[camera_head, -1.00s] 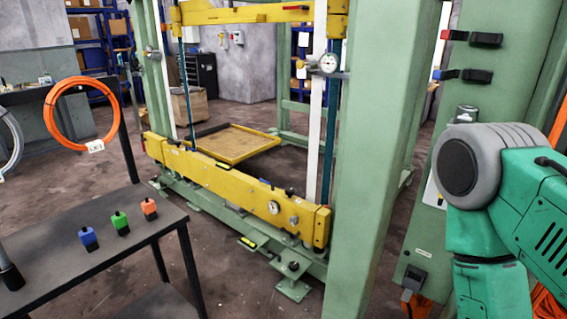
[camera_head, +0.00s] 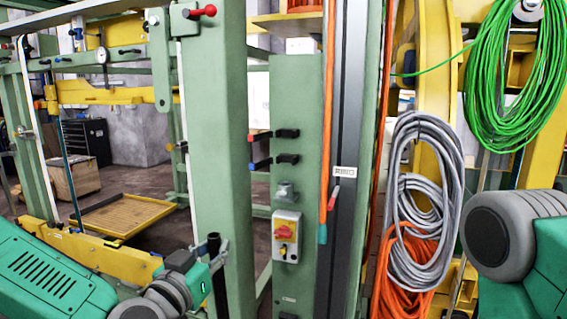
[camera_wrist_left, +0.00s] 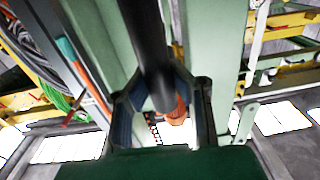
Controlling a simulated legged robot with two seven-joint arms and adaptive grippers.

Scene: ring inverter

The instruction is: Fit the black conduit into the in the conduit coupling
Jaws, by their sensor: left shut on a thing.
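My left gripper (camera_head: 207,258) is at the lower middle of the head view, in front of the green post. It is shut on the black conduit (camera_head: 216,270), a dark tube standing roughly upright. In the left wrist view the conduit (camera_wrist_left: 150,45) runs down between the two fingers of the gripper (camera_wrist_left: 160,100), its end near them. A small grey fitting (camera_head: 285,191) sits on the green panel above a switch box; I cannot tell whether it is the conduit coupling. My right gripper is out of view; only my right arm shows.
A yellow switch box (camera_head: 286,237) with a red knob is on the green panel (camera_head: 296,100). An orange tube (camera_head: 328,120) hangs beside it. Grey cable coils (camera_head: 425,180) and green cable (camera_head: 510,75) hang right. The green post (camera_head: 216,140) stands left of the panel.

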